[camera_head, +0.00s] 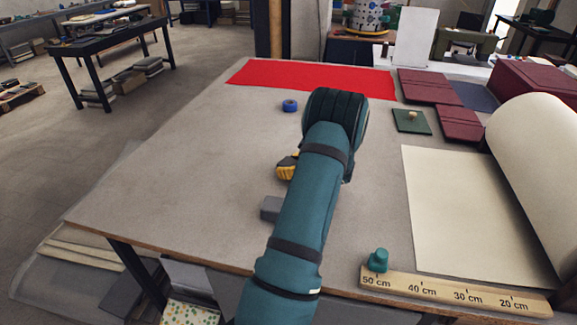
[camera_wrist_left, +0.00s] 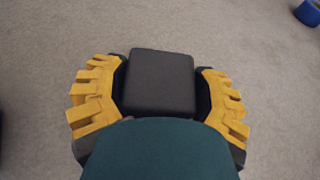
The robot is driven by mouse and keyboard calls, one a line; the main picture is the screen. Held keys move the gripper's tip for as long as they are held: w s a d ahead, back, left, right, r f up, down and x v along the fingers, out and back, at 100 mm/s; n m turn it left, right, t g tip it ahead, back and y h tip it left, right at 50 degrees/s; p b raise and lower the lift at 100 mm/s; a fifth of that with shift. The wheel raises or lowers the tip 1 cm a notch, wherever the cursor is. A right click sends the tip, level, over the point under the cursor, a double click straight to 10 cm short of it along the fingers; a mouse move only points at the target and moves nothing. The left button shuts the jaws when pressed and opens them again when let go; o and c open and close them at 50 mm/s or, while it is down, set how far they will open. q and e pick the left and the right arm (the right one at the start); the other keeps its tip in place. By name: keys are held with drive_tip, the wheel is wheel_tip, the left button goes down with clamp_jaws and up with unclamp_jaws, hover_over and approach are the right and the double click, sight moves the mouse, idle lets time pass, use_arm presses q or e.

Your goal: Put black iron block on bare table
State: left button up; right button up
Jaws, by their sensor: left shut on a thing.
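The black iron block (camera_wrist_left: 161,80) shows in the left wrist view as a dark, squarish block with rounded edges. My left gripper (camera_wrist_left: 160,92) has its yellow ridged fingers shut on both sides of it. In the head view the left gripper (camera_head: 288,168) is mostly hidden behind my teal arm, with only some yellow finger showing, and the block is hidden there. The grey-beige bare table (camera_head: 190,170) lies beneath. I cannot tell whether the block touches the table. My right gripper is not in view.
A blue ring (camera_head: 290,105) and a grey block (camera_head: 271,208) lie near my arm. A red cloth (camera_head: 312,78) lies along the back. Maroon covers (camera_head: 428,87), a cream roll (camera_head: 535,170) and a ruler (camera_head: 455,293) occupy the right. The left table area is clear.

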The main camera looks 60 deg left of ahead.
use_arm(q)
drive_tip(key=shift+r, duration=0.2)
drive_tip(key=shift+f+b, duration=0.2)
drive_tip(key=shift+b, duration=0.1)
drive_tip(key=o, duration=1.4)
drive_tip(key=shift+c, duration=0.2)
drive_tip(key=shift+r+p, duration=0.2)
drive_tip(key=shift+p, duration=0.2)
drive_tip(key=v, duration=1.2)
drive_tip(key=shift+d, duration=0.1)
